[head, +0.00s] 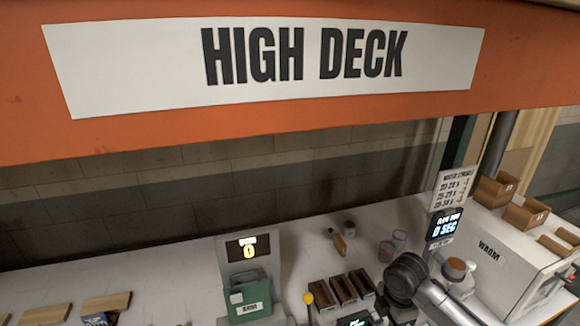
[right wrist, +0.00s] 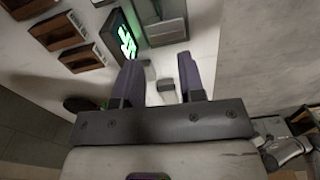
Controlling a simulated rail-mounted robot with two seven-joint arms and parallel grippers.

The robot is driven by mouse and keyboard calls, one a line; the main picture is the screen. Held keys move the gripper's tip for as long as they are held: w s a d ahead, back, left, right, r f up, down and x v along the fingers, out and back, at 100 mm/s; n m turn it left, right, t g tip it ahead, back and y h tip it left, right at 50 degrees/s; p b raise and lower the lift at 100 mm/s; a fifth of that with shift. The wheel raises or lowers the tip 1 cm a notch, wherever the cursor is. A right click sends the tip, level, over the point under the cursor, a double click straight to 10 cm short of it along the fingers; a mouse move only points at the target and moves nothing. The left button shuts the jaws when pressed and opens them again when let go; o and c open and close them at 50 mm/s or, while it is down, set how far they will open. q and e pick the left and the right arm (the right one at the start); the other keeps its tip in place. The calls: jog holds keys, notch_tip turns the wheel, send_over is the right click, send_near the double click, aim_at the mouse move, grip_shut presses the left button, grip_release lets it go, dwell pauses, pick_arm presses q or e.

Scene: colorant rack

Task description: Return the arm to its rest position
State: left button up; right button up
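My right arm (head: 445,300) comes in from the lower right in the head view, over the white counter; its dark rounded joint hides part of the counter. Its fingers are not clearly seen there. In the right wrist view my right gripper (right wrist: 159,78) has its two dark fingers apart, with nothing held between them. A small pale block shows beyond the gap, apart from the fingers. My left gripper and left arm are not in view.
An orange HIGH DECK beam (head: 270,105) spans the top. On the counter (head: 300,245) stand a green case (head: 248,298), dark wooden bins (head: 345,288), a yellow-knobbed lever (head: 308,298), small jars and a lit screen (head: 445,225). A white WARM box (head: 510,265) stands right.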

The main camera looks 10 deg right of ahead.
jog(key=w+a+r+m+t+h, duration=0.1)
jog(key=w+r+m+t, duration=0.1)
jog(key=r+m+t, duration=0.3)
jog(key=w+a+r+m+t, duration=0.2)
jog(key=r+m, duration=0.3)
jog(key=r, duration=0.2)
jog(key=s+a+r+m+t, duration=0.2)
jog(key=s+a+r+t, duration=0.2)
jog(key=s+t, duration=0.1)
jog(key=s+f+m+g+y, duration=0.1)
jog(key=s+f+m+g, duration=0.25)
jog(key=s+f, duration=1.25)
jog(key=s+f+m+g, duration=0.2)
jog(key=s+f+g, duration=0.3)
jog(key=s+f, duration=1.1)
jog(key=w+p+v, duration=0.2)
jog(key=p+v, duration=0.8)
jog(key=v, duration=0.2)
jog(key=w+r+p+v, duration=0.1)
jog(key=w+p+v, duration=0.2)
jog(key=p+v, duration=0.8)
notch_tip(320, 180, up, 2)
jog(key=shift+a+r, duration=0.1)
jog(key=shift+a, duration=0.05)
jog(key=shift+s, duration=0.1)
